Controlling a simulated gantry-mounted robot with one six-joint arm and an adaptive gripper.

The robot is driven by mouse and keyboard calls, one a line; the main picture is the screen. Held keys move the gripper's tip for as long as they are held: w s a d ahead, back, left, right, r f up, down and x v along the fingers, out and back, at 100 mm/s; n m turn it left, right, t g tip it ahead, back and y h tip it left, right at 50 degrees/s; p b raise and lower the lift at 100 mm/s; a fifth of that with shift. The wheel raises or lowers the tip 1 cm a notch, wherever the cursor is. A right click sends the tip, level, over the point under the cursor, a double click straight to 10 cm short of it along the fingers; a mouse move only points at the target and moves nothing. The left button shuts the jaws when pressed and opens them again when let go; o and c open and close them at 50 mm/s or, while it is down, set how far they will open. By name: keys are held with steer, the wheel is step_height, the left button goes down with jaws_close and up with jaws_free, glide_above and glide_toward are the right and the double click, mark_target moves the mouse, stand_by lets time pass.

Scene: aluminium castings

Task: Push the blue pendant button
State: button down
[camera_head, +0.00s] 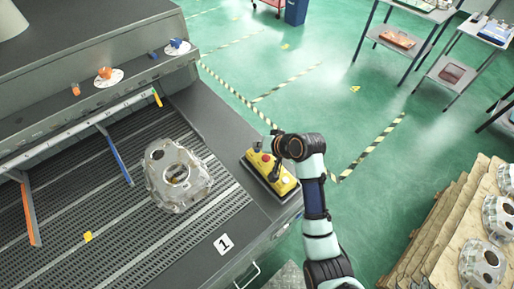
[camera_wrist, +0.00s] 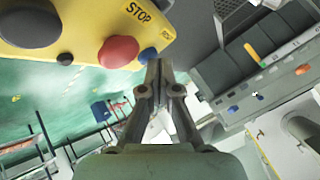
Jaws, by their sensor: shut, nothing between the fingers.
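The yellow pendant (camera_head: 283,184) lies on the right part of the grey machine top, partly covered by my arm in the head view. In the wrist view, the pendant (camera_wrist: 95,13) fills the top left, with a "STOP" label. It bears a large red button (camera_wrist: 118,52) and a small dark blue button (camera_wrist: 148,55) near its edge. My gripper (camera_wrist: 160,66) is shut and empty. Its fingertips appear just right of the blue button; I cannot tell whether they touch it. In the head view the blue button is not distinguishable.
A large dark grey knob (camera_wrist: 30,27) and a small dark button (camera_wrist: 65,59) are also on the pendant. An aluminium casting (camera_head: 177,175) sits on the slotted bed left of the pendant. More castings (camera_head: 482,264) lie on a pallet at right.

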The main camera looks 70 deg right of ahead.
steer(key=shift+r+p, duration=0.85)
steer(key=shift+p, duration=0.1)
step_height(320, 180, up, 5)
steer(key=p, duration=0.5)
stand_by(0.5)
steer(key=w+a+r+n+p, duration=0.1)
steer(key=w+a+r+n, duration=0.1)
steer(key=w+a+r, duration=0.3)
steer(key=w+a+n+p, duration=0.1)
steer(key=w+a+n, duration=0.15)
steer(key=a, duration=0.55)
steer(key=a+r+n+t+y+p, duration=0.1)
steer(key=a+r+n, duration=0.2)
steer(key=a, duration=0.7)
steer(key=s+a+r+n+t+y+p, duration=0.1)
steer(key=a+r+n, duration=0.1)
steer(key=a+r, duration=0.4)
steer(key=a+r+n+t+y+p, duration=0.1)
steer(key=a+r, duration=0.4)
steer(key=a, duration=0.9)
steer(key=n+t, duration=0.1)
steer(key=n, duration=0.1)
steer(key=shift+s+a+r+n, duration=0.15)
steer(key=shift+a+r+n, duration=0.05)
steer(key=shift+r+n, duration=0.15)
